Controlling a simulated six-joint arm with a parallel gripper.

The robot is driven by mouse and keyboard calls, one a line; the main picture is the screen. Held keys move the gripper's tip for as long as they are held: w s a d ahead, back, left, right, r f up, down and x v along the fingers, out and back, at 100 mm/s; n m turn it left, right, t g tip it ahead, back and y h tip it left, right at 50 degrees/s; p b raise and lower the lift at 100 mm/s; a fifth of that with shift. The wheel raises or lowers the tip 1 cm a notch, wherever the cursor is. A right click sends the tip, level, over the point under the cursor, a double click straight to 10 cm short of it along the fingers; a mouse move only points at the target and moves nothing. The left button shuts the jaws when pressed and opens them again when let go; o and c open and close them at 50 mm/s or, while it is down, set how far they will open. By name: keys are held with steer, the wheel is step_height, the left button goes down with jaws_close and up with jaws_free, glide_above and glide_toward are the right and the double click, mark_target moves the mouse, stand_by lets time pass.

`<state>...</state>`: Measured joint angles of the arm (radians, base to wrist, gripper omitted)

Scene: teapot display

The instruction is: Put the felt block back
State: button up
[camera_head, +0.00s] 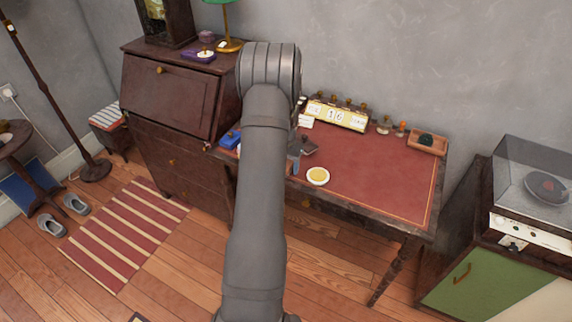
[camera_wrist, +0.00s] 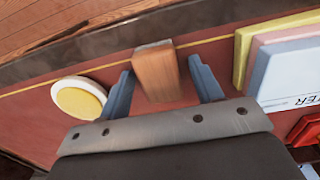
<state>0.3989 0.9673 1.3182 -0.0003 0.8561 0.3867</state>
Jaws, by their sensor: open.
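A brown wooden-looking block (camera_wrist: 157,75) with a thin pale grey strip at its far end is in the wrist view, probably the felt block. My gripper (camera_wrist: 160,66) is open, with one blue finger on each side of the block. Gaps show between the fingers and the block. The block is over or on the red desk top; I cannot tell whether it touches it. In the head view my arm hides the block, and only a bit of my gripper (camera_head: 294,164) shows beside the arm.
A round dish with a yellow middle (camera_head: 318,176) is close by; it also shows in the wrist view (camera_wrist: 80,99). A wooden tray (camera_head: 425,148) holds a dark item at the right. The desk's middle right is clear.

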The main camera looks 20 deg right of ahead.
steer(key=shift+r, duration=0.15)
step_height(320, 180, up, 12)
stand_by(0.3)
steer(key=shift+f, duration=4.1)
steer(key=shift+f, duration=0.1)
